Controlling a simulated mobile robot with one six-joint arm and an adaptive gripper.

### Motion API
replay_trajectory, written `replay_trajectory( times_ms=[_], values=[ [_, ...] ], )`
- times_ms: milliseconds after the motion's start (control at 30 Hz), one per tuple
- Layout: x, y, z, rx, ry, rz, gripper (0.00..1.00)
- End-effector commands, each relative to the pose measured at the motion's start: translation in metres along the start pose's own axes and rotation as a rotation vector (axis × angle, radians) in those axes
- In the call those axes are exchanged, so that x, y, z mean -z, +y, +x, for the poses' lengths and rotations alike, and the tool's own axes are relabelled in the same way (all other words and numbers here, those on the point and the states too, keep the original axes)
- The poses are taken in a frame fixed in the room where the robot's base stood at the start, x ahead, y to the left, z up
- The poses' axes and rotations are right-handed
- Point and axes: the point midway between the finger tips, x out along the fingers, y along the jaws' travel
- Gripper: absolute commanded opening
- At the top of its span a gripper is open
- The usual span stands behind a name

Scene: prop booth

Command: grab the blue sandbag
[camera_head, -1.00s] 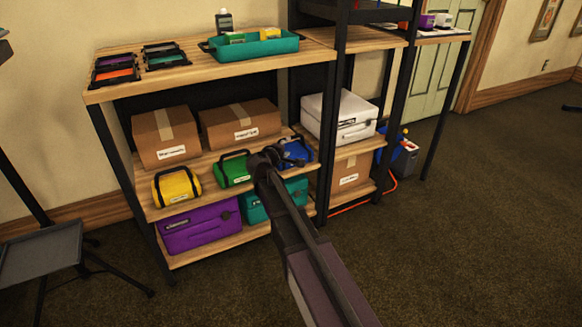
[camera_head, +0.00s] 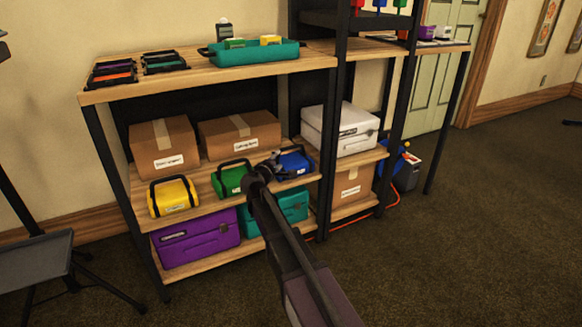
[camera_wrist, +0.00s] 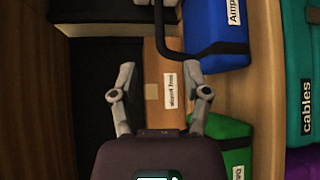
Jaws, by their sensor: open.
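The blue sandbag (camera_head: 297,165) sits on the middle shelf at its right end, partly behind my gripper. It has a black handle, and it also shows at the top right of the wrist view (camera_wrist: 214,35), beyond my fingers. My gripper (camera_head: 270,166) is just in front of the shelf, between the green and blue bags. In the wrist view its two fingers (camera_wrist: 159,72) are spread with nothing between them. They face a cardboard box behind, and the blue bag lies outside them, up and to the right.
A green bag (camera_head: 231,180) and a yellow bag (camera_head: 173,198) sit left on the same shelf, with cardboard boxes (camera_head: 238,134) behind. A black shelf post (camera_head: 328,150) stands right of the blue bag. Purple (camera_head: 196,238) and teal (camera_head: 284,208) cases lie below.

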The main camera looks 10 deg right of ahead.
Motion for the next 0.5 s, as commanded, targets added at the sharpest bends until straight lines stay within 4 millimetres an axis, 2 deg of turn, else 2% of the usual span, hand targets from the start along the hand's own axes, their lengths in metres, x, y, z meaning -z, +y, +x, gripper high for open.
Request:
replay_trajectory(
  times_ms=[500],
  values=[
    [0.001, -0.001, 0.069, 0.000, -0.001, 0.001, 0.61]
  ],
)
